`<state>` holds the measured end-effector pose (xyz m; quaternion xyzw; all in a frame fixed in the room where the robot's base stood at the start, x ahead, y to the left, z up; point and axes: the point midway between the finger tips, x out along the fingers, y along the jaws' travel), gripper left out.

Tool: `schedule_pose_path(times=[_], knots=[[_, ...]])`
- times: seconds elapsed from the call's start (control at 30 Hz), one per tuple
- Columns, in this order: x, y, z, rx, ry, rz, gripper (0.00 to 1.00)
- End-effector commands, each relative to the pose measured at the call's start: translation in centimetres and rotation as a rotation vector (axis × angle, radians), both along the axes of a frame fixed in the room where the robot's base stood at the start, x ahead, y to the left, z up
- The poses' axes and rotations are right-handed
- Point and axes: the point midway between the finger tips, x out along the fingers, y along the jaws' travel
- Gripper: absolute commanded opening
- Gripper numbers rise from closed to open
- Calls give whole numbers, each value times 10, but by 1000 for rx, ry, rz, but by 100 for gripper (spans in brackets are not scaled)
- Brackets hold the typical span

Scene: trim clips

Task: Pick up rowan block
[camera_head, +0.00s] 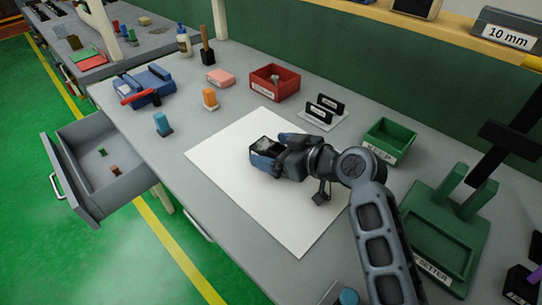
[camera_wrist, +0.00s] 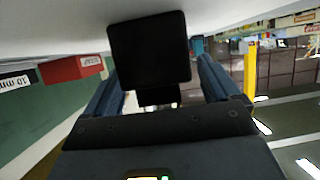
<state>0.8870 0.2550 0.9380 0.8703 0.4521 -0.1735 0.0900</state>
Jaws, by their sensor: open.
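My gripper (camera_head: 272,152) is open above the white sheet on the bench, its blue fingers pointing left. A dark, square-faced piece (camera_head: 266,145) is at the fingertips. In the wrist view this black piece (camera_wrist: 150,52) stands just ahead of and between the spread fingers, with a narrower part below it. I cannot tell whether either finger touches it. No readable label marks any piece as the rowan block, so I cannot tell whether this is it. Small blocks also stand on the bench: an orange one (camera_head: 210,98) and a blue one (camera_head: 162,124).
The white sheet (camera_head: 225,155) is otherwise largely clear. Behind it are a red bin (camera_head: 262,86), a small rack (camera_head: 324,112) with dark upright plates and a green bin (camera_head: 386,145). A green setter stand (camera_head: 440,240) is at right. An open drawer (camera_head: 85,130) juts out left.

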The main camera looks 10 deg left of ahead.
Motion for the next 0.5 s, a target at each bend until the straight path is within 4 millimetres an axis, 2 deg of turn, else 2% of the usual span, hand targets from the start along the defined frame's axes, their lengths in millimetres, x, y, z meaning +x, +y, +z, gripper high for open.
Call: schedule_pose_path(times=[0.07,0.5], knots=[[0,0,0,0,0,0,84],[0,0,0,0,0,0,42]])
